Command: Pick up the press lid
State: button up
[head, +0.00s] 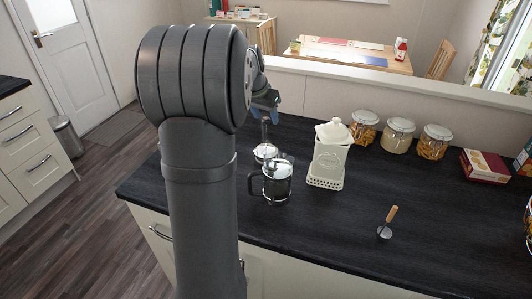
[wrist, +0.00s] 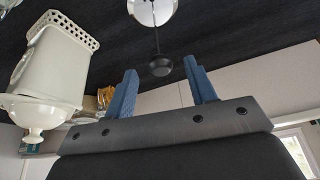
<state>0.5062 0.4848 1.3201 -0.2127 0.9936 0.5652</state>
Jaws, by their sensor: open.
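The press lid (head: 265,151) stands on the dark counter, with its thin rod and knob pointing up. In the wrist view its round silver disc (wrist: 155,10) is at the top edge, and its dark knob (wrist: 160,67) appears between the lines of my fingers, beyond their tips. My gripper (head: 266,105) is above the knob in the head view. Its blue fingers (wrist: 162,82) are apart with nothing between them. The glass press jug (head: 277,182) with a dark handle stands just in front of the lid and partly overlaps it in the head view.
A cream lidded canister (head: 328,155) stands close to the right of the lid; it is large at left in the wrist view (wrist: 50,65). Several glass jars (head: 398,136) line the back. The counter (head: 330,230) is clear in front.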

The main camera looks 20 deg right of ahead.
jog(key=x, duration=0.4)
jog(key=shift+f, duration=0.45)
jog(key=shift+c, duration=0.4)
grip_shut()
